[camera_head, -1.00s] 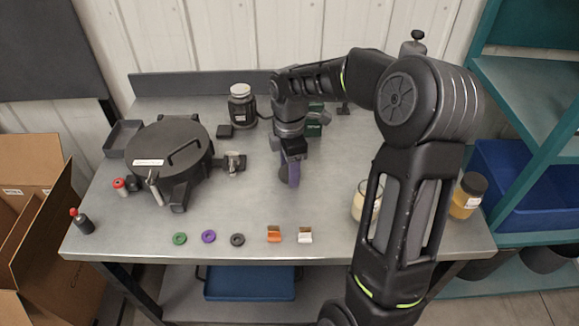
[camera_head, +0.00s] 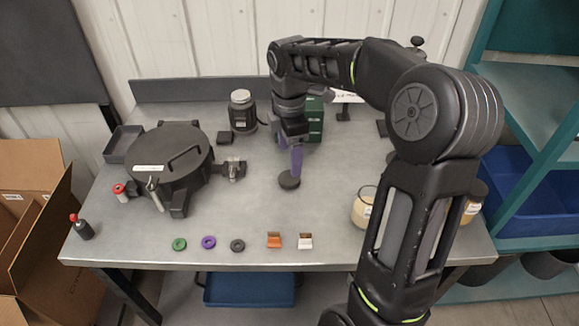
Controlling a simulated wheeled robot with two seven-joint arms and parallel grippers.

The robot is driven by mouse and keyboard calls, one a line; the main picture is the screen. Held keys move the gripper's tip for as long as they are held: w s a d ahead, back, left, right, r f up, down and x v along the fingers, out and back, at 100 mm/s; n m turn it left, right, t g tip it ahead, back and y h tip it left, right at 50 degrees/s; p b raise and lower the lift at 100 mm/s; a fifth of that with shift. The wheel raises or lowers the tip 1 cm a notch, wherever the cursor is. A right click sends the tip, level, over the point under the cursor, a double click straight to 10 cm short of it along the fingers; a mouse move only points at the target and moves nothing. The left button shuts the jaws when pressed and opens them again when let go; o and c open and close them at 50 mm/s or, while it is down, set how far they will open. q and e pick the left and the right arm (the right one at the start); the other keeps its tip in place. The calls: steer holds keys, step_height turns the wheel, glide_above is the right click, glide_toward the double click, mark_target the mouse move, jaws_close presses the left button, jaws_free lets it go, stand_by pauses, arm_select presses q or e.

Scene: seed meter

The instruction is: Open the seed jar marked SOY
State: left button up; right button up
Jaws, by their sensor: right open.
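A glass jar with pale cream contents (camera_head: 362,209) stands at the right front of the bench; my right arm hides part of it. I see no dark lid on its visible top. An amber jar (camera_head: 472,207) stands further right, mostly behind my arm. I cannot read SOY on either. A dark round disc, like a jar lid, (camera_head: 289,182) lies flat on the bench. My right gripper (camera_head: 297,163), with purple fingers, is open just above the disc and looks empty. My left gripper is out of view.
A black round seed meter housing (camera_head: 170,155) stands at the left. A grey-topped dark container (camera_head: 242,112) and a green box (camera_head: 315,122) stand at the back. Coloured rings (camera_head: 208,242) and small orange (camera_head: 274,240) and white clips line the front edge. The centre is mostly clear.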

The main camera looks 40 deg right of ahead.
step_height(320, 180, up, 5)
steer(key=shift+r, duration=0.1)
stand_by(1.0)
